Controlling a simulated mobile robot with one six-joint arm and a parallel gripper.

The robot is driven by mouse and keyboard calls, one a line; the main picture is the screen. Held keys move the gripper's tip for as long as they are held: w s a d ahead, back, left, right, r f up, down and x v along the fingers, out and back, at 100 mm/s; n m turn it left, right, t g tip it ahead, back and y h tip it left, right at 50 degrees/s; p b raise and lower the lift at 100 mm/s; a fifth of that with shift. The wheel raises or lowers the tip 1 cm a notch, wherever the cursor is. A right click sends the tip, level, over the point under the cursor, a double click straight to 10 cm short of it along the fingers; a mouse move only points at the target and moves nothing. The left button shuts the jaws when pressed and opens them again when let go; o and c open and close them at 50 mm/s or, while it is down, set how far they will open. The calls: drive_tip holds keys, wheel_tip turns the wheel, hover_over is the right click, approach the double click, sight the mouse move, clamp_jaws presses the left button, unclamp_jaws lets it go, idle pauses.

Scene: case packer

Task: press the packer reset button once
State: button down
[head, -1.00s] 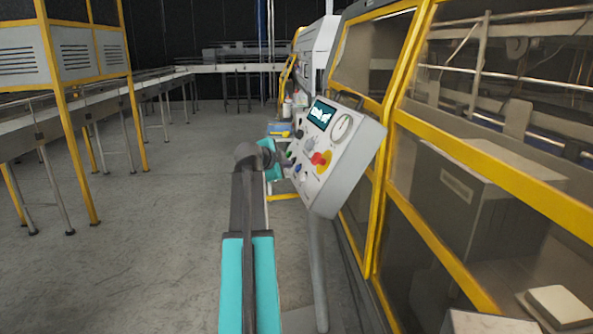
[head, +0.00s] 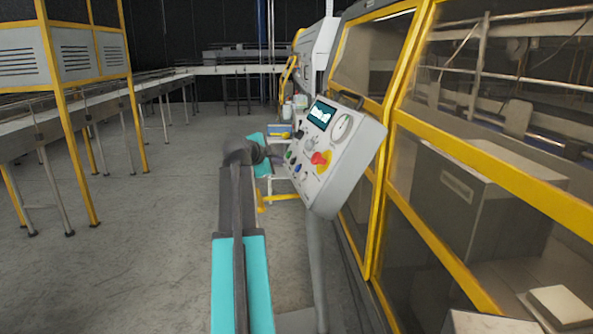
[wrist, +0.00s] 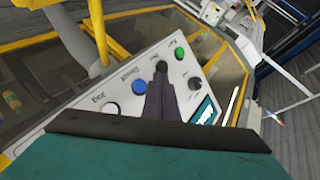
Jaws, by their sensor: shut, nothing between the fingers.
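The control panel (head: 345,165) is a grey tilted box on a post. It has a screen (head: 321,114), a gauge (head: 342,127), a red knob on yellow (head: 320,158), and green and blue buttons. My gripper (wrist: 162,82) is shut and empty, in front of the panel face beside the upper blue button. I cannot tell whether it touches the panel.
Yellow-framed packer guarding with clear panels (head: 385,150) stands right behind the panel. A conveyor (head: 30,125) runs along the left. A small stand with a blue and yellow item (head: 280,132) and bottles is beyond the panel. The floor (head: 130,260) at left is open.

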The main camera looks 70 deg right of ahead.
drive_tip(key=shift+w+a+r, duration=0.4)
drive_tip(key=shift+w+r, duration=0.05)
drive_tip(key=shift+w, duration=0.15)
idle(0.5)
